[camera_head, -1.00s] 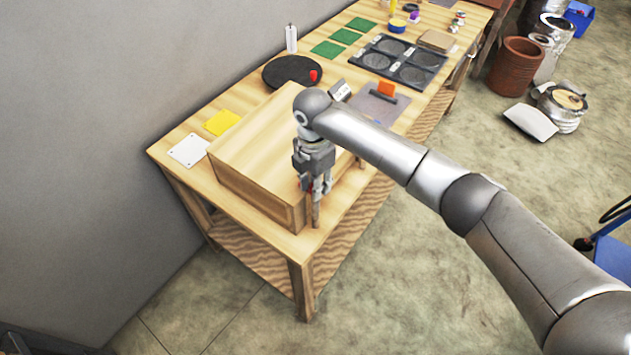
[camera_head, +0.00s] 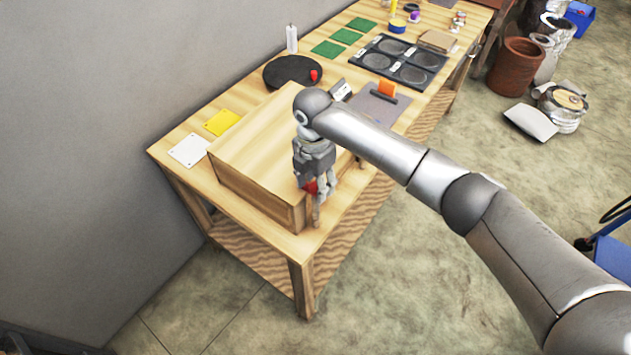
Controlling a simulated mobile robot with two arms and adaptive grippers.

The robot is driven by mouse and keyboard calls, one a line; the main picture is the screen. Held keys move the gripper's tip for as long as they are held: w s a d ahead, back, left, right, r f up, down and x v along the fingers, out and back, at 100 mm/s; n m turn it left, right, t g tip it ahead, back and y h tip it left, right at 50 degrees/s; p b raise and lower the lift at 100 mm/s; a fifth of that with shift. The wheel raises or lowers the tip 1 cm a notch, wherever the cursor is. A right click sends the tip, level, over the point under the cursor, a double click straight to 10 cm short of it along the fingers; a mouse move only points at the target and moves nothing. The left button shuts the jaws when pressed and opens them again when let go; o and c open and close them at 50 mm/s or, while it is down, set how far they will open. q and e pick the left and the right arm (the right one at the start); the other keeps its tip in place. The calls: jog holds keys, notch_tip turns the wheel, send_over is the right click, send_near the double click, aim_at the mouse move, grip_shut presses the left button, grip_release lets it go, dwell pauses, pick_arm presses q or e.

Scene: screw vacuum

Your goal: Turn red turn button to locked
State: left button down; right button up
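A red button (camera_head: 311,187) shows partly between the fingers of my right gripper (camera_head: 317,200), at the near right side of a wooden box (camera_head: 250,150) on the workbench. The fingers are around or right beside the button, pointing down. I cannot tell whether they touch it or how far apart they are, and the button's turn position is hidden. My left gripper is out of view.
The workbench (camera_head: 165,150) runs away to the back right. On it are a round black plate (camera_head: 285,70), a black tray with round recesses (camera_head: 395,58), yellow (camera_head: 222,122) and white (camera_head: 188,150) plates, and green squares (camera_head: 328,48). Floor in front is clear.

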aim_at(314, 185)
notch_tip(314, 185, up, 12)
jog(key=shift+w+a, duration=0.15)
dwell(0.6)
jog(key=shift+f, duration=0.1)
